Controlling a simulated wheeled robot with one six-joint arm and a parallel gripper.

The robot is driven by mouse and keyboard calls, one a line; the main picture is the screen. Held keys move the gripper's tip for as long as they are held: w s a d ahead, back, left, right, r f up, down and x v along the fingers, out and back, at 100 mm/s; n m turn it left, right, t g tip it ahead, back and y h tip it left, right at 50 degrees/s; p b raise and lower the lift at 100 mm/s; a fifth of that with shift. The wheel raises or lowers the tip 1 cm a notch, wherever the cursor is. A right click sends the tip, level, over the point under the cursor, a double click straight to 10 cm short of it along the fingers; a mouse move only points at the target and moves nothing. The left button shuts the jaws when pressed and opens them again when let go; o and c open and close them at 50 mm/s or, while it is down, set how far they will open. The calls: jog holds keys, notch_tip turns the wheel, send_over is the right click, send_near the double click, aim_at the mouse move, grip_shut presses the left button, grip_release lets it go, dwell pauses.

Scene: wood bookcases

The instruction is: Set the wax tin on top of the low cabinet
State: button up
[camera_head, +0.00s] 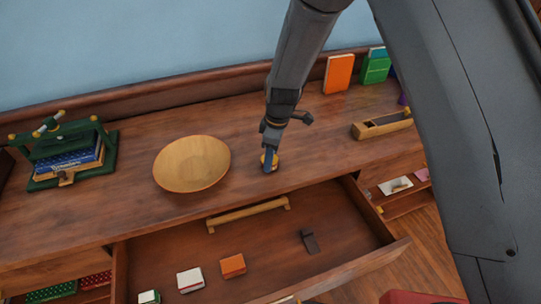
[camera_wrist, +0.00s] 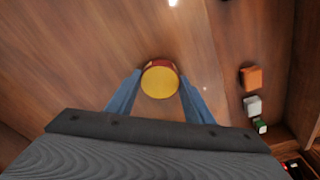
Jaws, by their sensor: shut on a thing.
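The wax tin (camera_wrist: 160,82), round with a yellow lid and a dark red side, sits between the blue fingertips of my gripper (camera_head: 268,158) in the wrist view. In the head view only a small yellow part of the tin (camera_head: 275,162) shows beside the fingers. My gripper is shut on it and points down over the wooden top of the low cabinet (camera_head: 330,158). The tin is at or just above this top; I cannot tell whether it touches.
A wooden bowl (camera_head: 192,164) stands left of my gripper, and a green press with books (camera_head: 66,155) farther left. Below, an open drawer (camera_head: 350,268) holds small boxes (camera_head: 233,265) and a dark block (camera_head: 309,241).

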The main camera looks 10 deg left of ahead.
aim_at(275, 160)
jog(key=shift+f, duration=0.2)
jog(key=shift+f, duration=0.15)
jog(key=o, duration=1.1)
jog(key=shift+o, duration=0.2)
notch_tip(275, 160, up, 12)
jog(key=d+b, duration=0.1)
jog(key=b, duration=0.3)
jog(key=shift+d, duration=0.25)
jog(key=s+d+r+m, duration=0.15)
jog(key=d+m, duration=0.25)
jog(key=d, duration=0.5)
jog(key=s+d+r+m, duration=0.1)
jog(key=s+d+m, duration=0.25)
jog(key=d, duration=0.45)
jog(key=s+d+m+t+h, duration=0.1)
jog(key=s+d+m, duration=0.9)
jog(key=d, duration=0.3)
jog(key=shift+s+d, duration=0.35)
jog(key=shift+s, duration=0.15)
